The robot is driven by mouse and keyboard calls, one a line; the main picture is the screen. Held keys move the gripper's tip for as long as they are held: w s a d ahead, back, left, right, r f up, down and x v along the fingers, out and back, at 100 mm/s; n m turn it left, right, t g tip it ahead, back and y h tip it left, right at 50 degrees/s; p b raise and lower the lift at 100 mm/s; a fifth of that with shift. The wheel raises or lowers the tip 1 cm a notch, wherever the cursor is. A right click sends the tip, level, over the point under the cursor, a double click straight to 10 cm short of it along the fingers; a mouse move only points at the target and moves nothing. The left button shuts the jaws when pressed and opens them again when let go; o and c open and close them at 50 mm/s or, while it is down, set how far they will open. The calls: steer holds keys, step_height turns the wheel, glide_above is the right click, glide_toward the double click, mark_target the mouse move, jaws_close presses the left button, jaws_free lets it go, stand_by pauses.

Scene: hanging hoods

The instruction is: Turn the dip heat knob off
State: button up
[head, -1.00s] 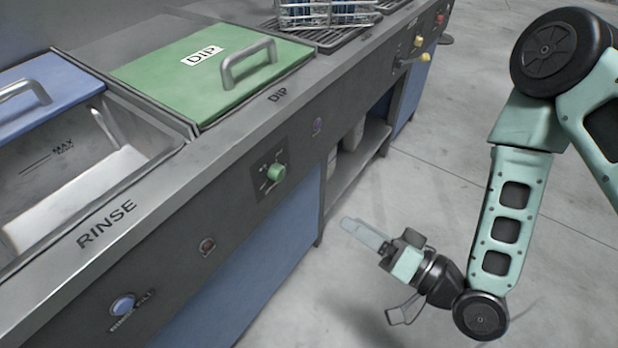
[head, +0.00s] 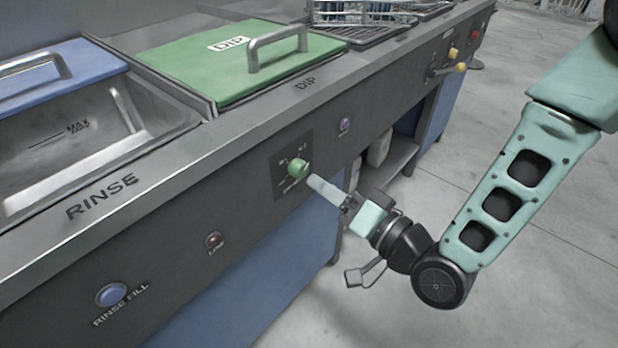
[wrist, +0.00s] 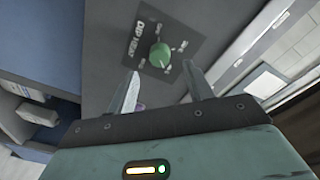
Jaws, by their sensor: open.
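The dip heat knob is a green round knob (head: 297,168) on a dark square plate on the front panel, below the DIP label. In the wrist view the green knob (wrist: 160,55) sits on its plate (wrist: 140,38) marked DIP HEAT, with small markings around it. My gripper (head: 318,184) is close in front of the knob, at its lower right in the head view. In the wrist view my gripper's two fingers (wrist: 162,80) are spread apart, with the knob ahead of and between them. No contact with the knob shows.
A red lamp (head: 214,240) and a blue RINSE FILL button (head: 111,294) are on the panel to the left. A small purple-blue button (head: 345,124) is to the right. A green DIP lid (head: 228,68) covers the tank above. The floor on the right is clear.

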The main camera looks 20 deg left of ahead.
mark_target(303, 172)
steer(key=shift+x, duration=2.65)
steer(key=c, duration=1)
